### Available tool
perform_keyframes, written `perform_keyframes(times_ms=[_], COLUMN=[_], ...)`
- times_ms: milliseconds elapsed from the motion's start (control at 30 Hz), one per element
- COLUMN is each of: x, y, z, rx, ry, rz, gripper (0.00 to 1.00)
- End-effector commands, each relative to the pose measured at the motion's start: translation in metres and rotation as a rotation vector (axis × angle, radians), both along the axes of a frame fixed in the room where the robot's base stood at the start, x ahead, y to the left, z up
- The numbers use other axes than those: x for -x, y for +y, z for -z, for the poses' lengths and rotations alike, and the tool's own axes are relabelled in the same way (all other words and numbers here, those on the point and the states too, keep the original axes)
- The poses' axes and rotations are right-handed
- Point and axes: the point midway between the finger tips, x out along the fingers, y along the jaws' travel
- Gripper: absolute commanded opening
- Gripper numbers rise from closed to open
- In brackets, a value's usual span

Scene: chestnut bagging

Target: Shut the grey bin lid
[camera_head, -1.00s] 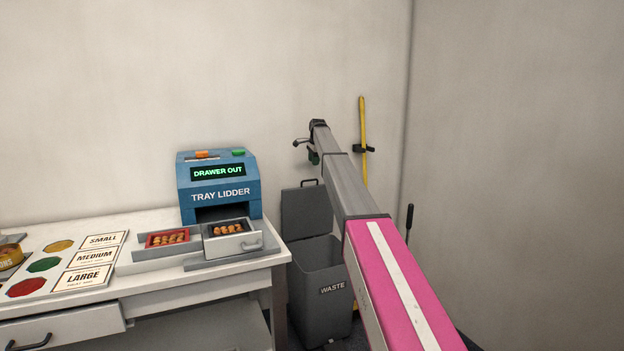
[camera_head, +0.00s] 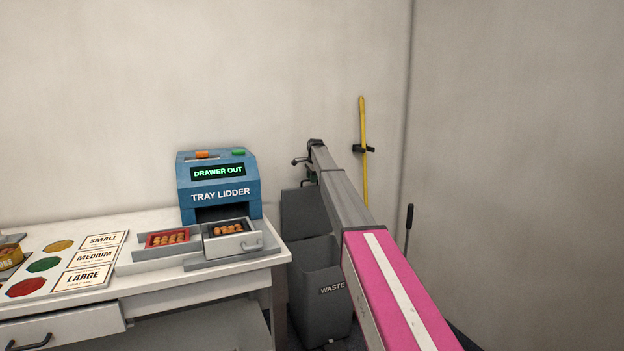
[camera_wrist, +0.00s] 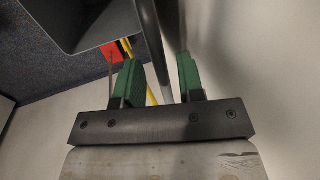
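The grey waste bin (camera_head: 318,312) stands on the floor right of the table. Its grey lid (camera_head: 302,213) is raised, leaning upright toward the wall. My gripper (camera_head: 311,178) is at the lid's top edge in the head view, partly hidden by my arm. In the wrist view, my gripper's two green fingers (camera_wrist: 158,82) are apart. The open bin (camera_wrist: 85,25) shows at the upper left there.
A white table (camera_head: 160,290) with the blue tray lidder (camera_head: 218,195) is left of the bin; the lidder's drawer (camera_head: 233,243) is out. A yellow pole (camera_head: 363,170) hangs on the wall behind, and a red object (camera_wrist: 112,51) shows in the wrist view.

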Motion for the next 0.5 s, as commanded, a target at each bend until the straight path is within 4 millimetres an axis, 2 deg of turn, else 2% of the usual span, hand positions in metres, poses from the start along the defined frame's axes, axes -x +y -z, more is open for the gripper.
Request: perform_keyframes(times_ms=[33, 100, 333, 500], x=[0.000, 0.000, 0.002, 0.018], y=[0.000, 0.000, -0.001, -0.005], z=[0.000, 0.000, 0.000, 0.001], rx=[0.000, 0.000, -0.001, -0.012], ry=[0.000, 0.000, -0.004, -0.035], rz=[0.000, 0.000, 0.000, 0.000], gripper=[0.18, 0.00, 0.00, 0.00])
